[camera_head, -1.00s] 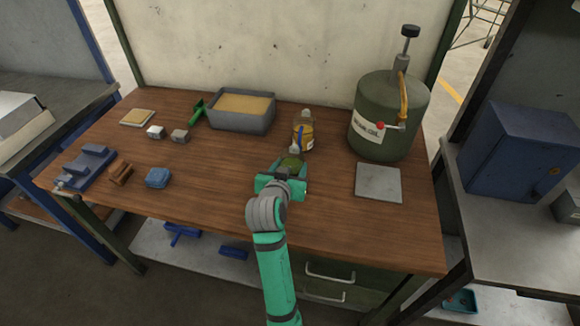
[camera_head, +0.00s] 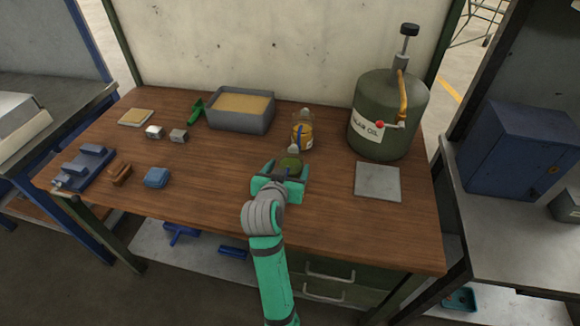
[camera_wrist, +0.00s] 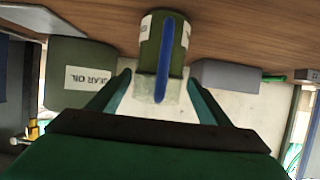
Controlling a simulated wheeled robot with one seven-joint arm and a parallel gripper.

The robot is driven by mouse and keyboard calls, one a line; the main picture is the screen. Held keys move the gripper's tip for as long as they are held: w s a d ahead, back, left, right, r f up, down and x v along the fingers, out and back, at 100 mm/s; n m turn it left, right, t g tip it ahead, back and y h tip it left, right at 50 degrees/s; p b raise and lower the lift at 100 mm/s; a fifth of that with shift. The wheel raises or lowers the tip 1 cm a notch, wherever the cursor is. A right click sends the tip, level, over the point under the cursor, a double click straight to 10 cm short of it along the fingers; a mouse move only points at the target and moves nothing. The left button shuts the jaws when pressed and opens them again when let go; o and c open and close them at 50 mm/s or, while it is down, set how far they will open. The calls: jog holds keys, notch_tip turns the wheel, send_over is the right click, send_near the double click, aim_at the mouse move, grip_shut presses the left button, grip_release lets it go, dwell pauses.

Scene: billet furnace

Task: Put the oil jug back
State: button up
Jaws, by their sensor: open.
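A small green jug (camera_head: 290,164) with a pale top stands on the wooden bench, just beyond my gripper (camera_head: 281,180). In the wrist view, which is upside down, the green jug (camera_wrist: 164,42) shows a blue handle strip, pale label edges and a translucent top. My gripper (camera_wrist: 158,80) is open, with one finger on each side of the jug's line; contact cannot be told. Behind it in the head view stands an amber jug (camera_head: 302,134) with a blue strip and a pale label. Its base is partly hidden by the green jug.
A large green gear oil drum (camera_head: 385,125) with a pump stands at back right. A bare grey square plate (camera_head: 378,182) lies before it. A grey sand-filled tray (camera_head: 240,125) stands behind left, beside a green scoop (camera_head: 196,110). Small blocks lie at left; the front middle is clear.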

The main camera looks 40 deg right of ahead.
jog(key=v, duration=1)
jog(key=shift+s+a, duration=0.15)
jog(key=shift+s, duration=0.1)
jog(key=shift+r, duration=0.1)
